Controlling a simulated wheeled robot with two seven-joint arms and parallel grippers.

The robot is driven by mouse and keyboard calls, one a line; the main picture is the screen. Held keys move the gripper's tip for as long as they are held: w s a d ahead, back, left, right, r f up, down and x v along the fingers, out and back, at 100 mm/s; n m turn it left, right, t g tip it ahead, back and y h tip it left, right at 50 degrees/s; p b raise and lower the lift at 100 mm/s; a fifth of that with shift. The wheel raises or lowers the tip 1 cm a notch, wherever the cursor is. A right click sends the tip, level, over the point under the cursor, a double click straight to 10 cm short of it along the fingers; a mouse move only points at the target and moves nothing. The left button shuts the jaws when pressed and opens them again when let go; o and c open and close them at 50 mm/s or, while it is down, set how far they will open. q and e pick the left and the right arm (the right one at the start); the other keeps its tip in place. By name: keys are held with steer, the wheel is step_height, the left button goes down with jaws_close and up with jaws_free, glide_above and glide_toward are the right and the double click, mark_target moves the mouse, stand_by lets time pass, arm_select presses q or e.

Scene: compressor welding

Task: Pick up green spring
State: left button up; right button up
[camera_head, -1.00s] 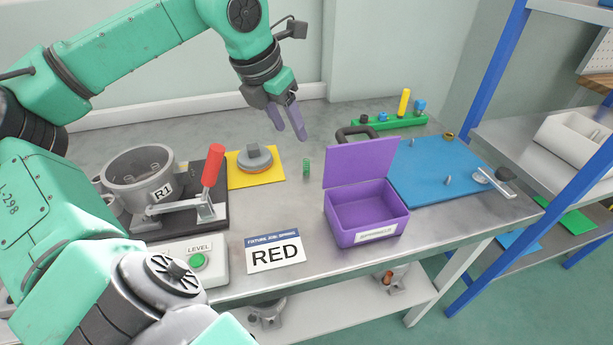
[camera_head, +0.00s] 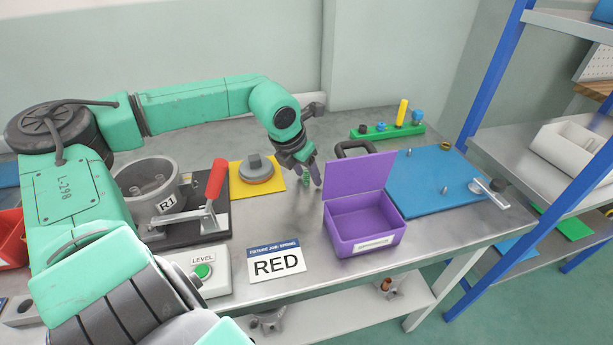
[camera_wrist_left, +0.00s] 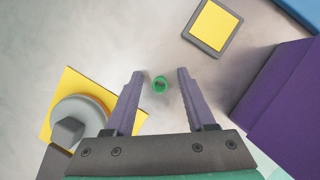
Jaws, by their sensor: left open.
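The green spring (camera_head: 306,181) stands upright on the grey metal table, just left of the purple box. In the left wrist view the green spring (camera_wrist_left: 160,85) shows end-on as a small ring between my two fingers, touching neither. My left gripper (camera_head: 310,179) is open and points down at the spring, partly covering it in the head view. The purple fingers of my left gripper (camera_wrist_left: 160,72) stand apart on either side of it. My right gripper is not in view.
The open purple box (camera_head: 365,238) stands right of the spring. A yellow mat (camera_head: 238,187) with a grey round part (camera_head: 257,167) lies to the left. A clamp with a red lever (camera_head: 216,180) and a blue mat (camera_head: 425,200) lie farther out. The RED card (camera_head: 276,264) is in front.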

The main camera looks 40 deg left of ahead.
arm_select(q)
jaws_close()
